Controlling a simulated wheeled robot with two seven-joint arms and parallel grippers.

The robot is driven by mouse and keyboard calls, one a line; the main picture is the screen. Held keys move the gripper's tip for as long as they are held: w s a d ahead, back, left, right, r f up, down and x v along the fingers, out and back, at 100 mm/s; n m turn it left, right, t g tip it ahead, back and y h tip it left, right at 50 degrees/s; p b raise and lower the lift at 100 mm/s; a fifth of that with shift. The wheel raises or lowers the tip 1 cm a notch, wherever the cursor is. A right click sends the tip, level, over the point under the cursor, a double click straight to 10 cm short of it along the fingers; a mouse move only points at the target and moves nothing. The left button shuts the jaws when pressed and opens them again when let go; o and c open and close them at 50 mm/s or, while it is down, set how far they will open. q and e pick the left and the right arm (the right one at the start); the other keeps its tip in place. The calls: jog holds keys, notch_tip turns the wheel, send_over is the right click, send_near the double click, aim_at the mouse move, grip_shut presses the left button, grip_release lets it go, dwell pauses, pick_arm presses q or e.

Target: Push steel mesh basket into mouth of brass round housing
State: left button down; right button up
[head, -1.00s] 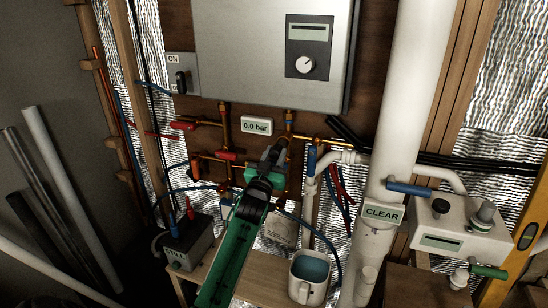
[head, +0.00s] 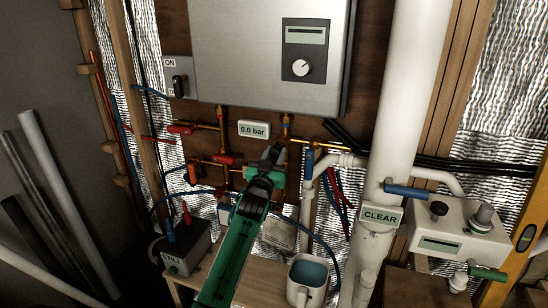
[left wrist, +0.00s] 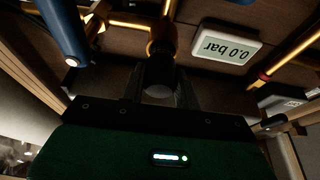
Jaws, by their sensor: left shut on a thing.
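My left gripper (head: 273,156) reaches up from the bottom of the head view to the pipework below the heater. In the left wrist view its two fingers (left wrist: 160,92) are shut on a dark grey cylinder, the steel mesh basket (left wrist: 159,76). The brass round housing (left wrist: 163,38) is directly beyond the basket, roughly in line with it. The basket's far end is at or very near the housing's mouth; I cannot tell whether it is inside. In the head view the gripper hides the basket, and the brass fitting (head: 287,122) shows just above the fingers. My right gripper is not in view.
The heater (head: 240,60) hangs above, with a 0.0 bar display (head: 254,129) left of the fitting. A blue-handled valve (head: 309,163) is close on the right, red-handled valves (head: 181,129) on the left. A white jug (head: 307,280) stands on the bench below.

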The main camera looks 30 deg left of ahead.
pick_arm(q)
jog(key=shift+w+a, duration=0.2)
jog(key=shift+w, duration=0.65)
jog(key=c, duration=0.9)
grip_release()
jog(key=shift+c, duration=0.2)
jog(key=shift+s+f+b, duration=0.1)
jog(key=shift+b, duration=0.2)
jog(key=shift+s+d+f, duration=0.1)
jog(key=shift+s+f, duration=0.1)
jog(key=shift+s, duration=0.1)
jog(key=b+v, duration=0.4)
jog(key=v, duration=0.9)
jog(key=shift+r, duration=0.2)
